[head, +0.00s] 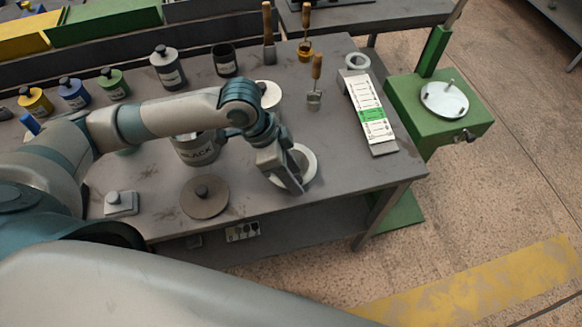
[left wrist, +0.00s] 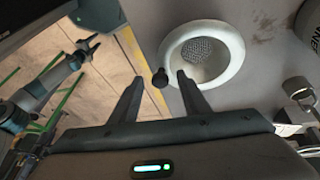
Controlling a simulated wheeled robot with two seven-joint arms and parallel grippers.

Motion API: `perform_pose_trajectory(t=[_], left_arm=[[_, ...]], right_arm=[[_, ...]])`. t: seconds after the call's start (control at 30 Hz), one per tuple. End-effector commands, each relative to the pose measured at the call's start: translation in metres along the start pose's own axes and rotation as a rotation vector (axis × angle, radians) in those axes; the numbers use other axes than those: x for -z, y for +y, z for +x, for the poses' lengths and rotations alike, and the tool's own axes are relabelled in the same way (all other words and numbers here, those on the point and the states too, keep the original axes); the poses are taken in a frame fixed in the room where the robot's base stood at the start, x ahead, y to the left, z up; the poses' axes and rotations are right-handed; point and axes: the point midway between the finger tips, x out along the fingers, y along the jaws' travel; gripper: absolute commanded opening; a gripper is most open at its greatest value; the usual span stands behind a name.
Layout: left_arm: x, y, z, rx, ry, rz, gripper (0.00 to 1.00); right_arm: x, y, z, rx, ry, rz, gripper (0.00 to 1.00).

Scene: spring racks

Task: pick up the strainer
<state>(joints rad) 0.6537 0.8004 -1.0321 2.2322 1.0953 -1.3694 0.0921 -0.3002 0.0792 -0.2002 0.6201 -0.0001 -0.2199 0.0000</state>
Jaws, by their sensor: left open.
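In the head view the strainer (head: 309,165) rests near the table's front edge, partly hidden by my left gripper (head: 291,188). My left gripper is open above the handle side. My right arm (left wrist: 45,90) shows small in that view.
A dark pot marked BLACK (head: 198,150) stands left of the strainer, and a brown round lid (head: 204,197) lies nearer the front. A labelled scale board (head: 370,113) lies to the right. Jars and wooden-handled tools stand behind. A green stand (head: 440,105) adjoins the table.

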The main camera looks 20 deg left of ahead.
Motion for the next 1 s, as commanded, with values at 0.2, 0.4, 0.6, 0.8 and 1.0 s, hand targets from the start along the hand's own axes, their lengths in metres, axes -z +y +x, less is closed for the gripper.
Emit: perform_pose_trajectory(t=[0.2, 0.4, 0.6, 0.8, 1.0], left_arm=[[0.0, 0.0, 0.0, 0.0, 0.0, 0.0, 0.33], [0.0, 0.0, 0.0, 0.0, 0.0, 0.0, 0.05], [0.0, 0.0, -0.001, 0.001, 0.0, 0.0, 0.05], [0.002, 0.0, -0.005, 0.002, 0.001, 0.0, 0.05], [0.01, 0.002, -0.023, 0.004, 0.003, 0.002, 0.05]], right_arm=[[0.0, 0.0, 0.0, 0.0, 0.0, 0.0, 0.43], [0.0, 0.001, 0.0, -0.001, -0.001, 0.0, 0.43], [0.0, 0.001, 0.0, -0.001, -0.001, 0.0, 0.43], [-0.001, 0.001, 0.002, -0.001, -0.001, 0.0, 0.43], [-0.001, 0.001, 0.009, -0.001, -0.001, 0.0, 0.43]])
